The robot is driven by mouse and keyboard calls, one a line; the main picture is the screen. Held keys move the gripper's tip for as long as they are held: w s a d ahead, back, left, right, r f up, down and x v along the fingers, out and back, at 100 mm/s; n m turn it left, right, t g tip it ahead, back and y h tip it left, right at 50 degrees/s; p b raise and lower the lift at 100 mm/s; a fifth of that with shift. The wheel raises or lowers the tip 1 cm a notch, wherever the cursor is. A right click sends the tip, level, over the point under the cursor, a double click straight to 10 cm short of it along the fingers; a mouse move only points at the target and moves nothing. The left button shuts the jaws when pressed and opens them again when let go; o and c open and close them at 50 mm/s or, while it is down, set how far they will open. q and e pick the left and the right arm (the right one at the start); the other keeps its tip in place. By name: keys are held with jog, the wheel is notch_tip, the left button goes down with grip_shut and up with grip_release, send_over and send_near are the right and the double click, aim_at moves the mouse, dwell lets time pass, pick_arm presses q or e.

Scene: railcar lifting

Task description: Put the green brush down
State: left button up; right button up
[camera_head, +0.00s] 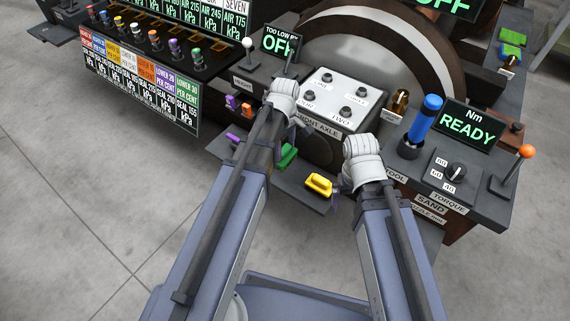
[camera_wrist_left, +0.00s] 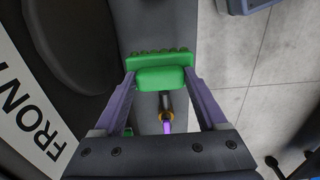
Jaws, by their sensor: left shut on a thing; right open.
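The green brush (camera_head: 287,157) is between the fingers of my left gripper (camera_wrist_left: 160,82), which is shut on it. In the left wrist view the green brush (camera_wrist_left: 158,60) has its bumpy edge facing away from the wrist. It is over a dark shelf (camera_head: 309,194) in front of the front axle panel. I cannot tell whether the brush touches the shelf. My right gripper (camera_head: 337,200) is open beside a yellow brush (camera_head: 319,184); its fingers are mostly hidden by the arm.
The front axle panel (camera_head: 338,98) with several knobs stands behind the shelf. A blue-handled tool (camera_head: 426,116) and an orange-topped lever (camera_head: 526,152) are at the right. Purple and orange pieces (camera_head: 239,105) are at the left. Grey floor lies below.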

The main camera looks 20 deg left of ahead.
aim_at(285, 158)
pick_arm(q)
jog(key=shift+f+b, duration=1.9)
jog(key=shift+f, duration=0.5)
jog(key=shift+f, duration=0.15)
jog(key=o, duration=1.1)
notch_tip(285, 158, up, 12)
jog(key=p, duration=1.2)
jog(key=shift+r, duration=0.25)
jog(key=shift+f, duration=0.2)
